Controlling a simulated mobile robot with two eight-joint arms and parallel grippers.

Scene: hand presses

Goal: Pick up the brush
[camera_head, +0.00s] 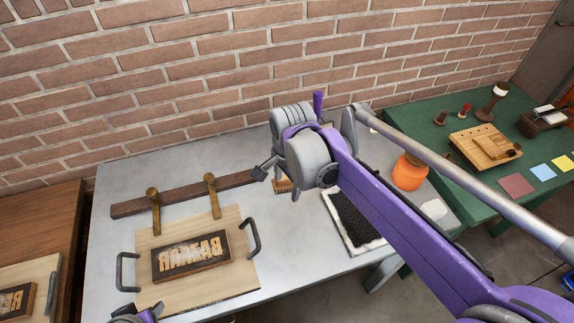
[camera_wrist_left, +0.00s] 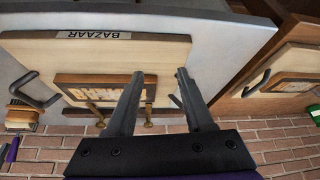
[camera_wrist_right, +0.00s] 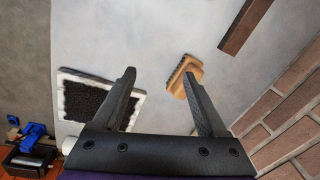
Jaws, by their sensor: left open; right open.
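The brush (camera_wrist_right: 183,76) has a tan wooden body with dark bristles and lies on the grey table (camera_head: 130,190). In the right wrist view it is near the tip of the right-hand finger. In the head view only a bit of the brush (camera_head: 284,185) shows under my right gripper (camera_head: 264,172). It also shows at the left edge of the left wrist view (camera_wrist_left: 22,117). My right gripper (camera_wrist_right: 158,74) is open and empty above the table. My left gripper (camera_wrist_left: 160,74) is open over the wooden board (camera_wrist_left: 160,52); in the head view its arm is mostly cut off at the bottom.
The board carries a dark letter block (camera_head: 190,257) and two black handles. A dark wooden bar (camera_head: 185,193) lies behind it. A black ink pad in a white tray (camera_wrist_right: 97,100) is beside the brush. An orange jar (camera_head: 408,174) stands at the right. A green table (camera_head: 430,130) adjoins.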

